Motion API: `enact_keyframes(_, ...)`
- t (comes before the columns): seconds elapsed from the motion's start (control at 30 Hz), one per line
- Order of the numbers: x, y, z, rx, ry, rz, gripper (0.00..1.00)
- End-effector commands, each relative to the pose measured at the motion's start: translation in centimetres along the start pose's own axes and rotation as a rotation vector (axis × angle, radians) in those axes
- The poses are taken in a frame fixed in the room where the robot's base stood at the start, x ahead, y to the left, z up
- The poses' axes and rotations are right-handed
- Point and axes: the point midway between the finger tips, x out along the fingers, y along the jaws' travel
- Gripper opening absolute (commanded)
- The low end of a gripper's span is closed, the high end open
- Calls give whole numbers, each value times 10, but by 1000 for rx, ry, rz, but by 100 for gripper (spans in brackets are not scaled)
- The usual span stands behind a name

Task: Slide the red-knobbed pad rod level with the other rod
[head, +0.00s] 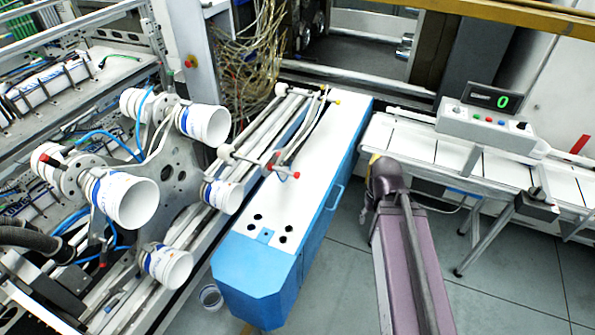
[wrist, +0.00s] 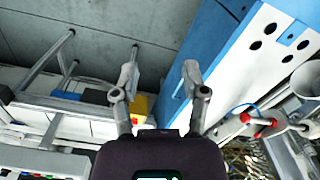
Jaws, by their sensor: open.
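The red-knobbed pad rod (head: 250,159) reaches across the white top of the blue cabinet, near its middle, with red fittings toward its right end. The other rod (head: 308,91) lies farther back and has a yellow tip. In the wrist view the red-knobbed rod (wrist: 292,127) is at the right, outside my fingers. My gripper (wrist: 162,75) is open and empty, with its two fingers spread beside the blue cabinet side. In the head view my arm stands right of the cabinet, and the fingers cannot be made out.
The blue cabinet (head: 248,283) has a white top with several dark holes and a side handle. White cups on a rotor (head: 180,180) stand left of it. A conveyor with a control box (head: 485,127) runs along the right.

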Motion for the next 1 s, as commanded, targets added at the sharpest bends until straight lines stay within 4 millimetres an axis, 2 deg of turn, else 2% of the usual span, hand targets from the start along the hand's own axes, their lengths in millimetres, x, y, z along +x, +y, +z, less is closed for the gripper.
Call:
enact_keyframes(0.37,0,0,0,0,0,0,57)
enact_keyframes(0.43,0,0,0,0,0,0,75)
enact_keyframes(0.57,4,-2,-2,12,2,-13,76)
enact_keyframes(0.77,22,-14,-13,89,11,-90,76)
enact_keyframes(1.0,58,-42,-41,283,9,-296,76)
